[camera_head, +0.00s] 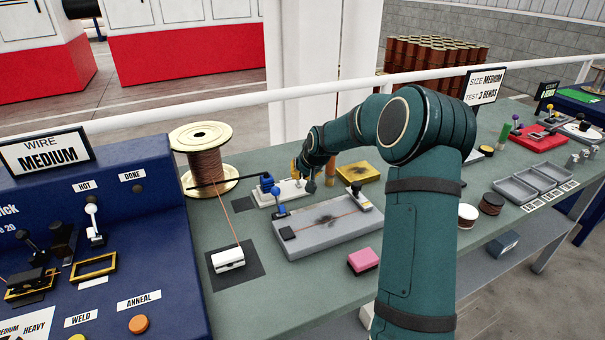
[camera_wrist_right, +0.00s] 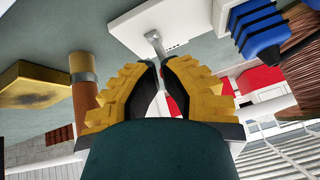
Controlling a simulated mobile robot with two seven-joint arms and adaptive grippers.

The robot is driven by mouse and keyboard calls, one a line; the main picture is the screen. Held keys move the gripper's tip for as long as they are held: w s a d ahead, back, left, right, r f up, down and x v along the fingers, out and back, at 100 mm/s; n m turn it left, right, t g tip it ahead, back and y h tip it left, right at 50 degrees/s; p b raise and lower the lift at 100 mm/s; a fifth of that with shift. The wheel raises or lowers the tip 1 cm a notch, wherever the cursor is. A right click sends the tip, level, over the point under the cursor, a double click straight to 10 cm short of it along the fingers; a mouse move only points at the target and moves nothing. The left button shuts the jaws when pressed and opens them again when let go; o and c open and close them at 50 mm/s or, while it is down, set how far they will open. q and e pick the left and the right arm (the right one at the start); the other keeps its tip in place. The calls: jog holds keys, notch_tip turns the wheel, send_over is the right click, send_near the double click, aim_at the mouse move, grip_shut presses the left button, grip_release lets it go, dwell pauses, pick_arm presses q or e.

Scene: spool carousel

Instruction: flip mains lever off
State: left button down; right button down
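A slim grey metal lever (camera_wrist_right: 154,42) stands on a white base (camera_wrist_right: 185,22) in the right wrist view. No label on it is legible, so I cannot confirm that it is the mains lever. The white base (camera_head: 290,194) also shows in the head view, behind the grey bending plate. My right gripper (camera_wrist_right: 161,66) has yellow fingers with black pads, nearly together with the lever between their tips. In the head view the right gripper (camera_head: 305,172) is low over the white base, and my arm partly hides it. My left gripper is in neither view.
A blue ribbed part (camera_wrist_right: 258,30) is close beside the right finger. A yellow block (camera_head: 358,172) and the grey bending plate (camera_head: 325,226) are nearby. The copper wire spool (camera_head: 204,160) stands left, beside the blue console (camera_head: 110,215). A pink block (camera_head: 363,260) lies in front.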

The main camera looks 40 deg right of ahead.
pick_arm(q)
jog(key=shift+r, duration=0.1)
pick_arm(e)
jog(key=shift+r, duration=0.1)
jog(key=shift+r+p, duration=0.5)
jog(key=shift+r, duration=0.25)
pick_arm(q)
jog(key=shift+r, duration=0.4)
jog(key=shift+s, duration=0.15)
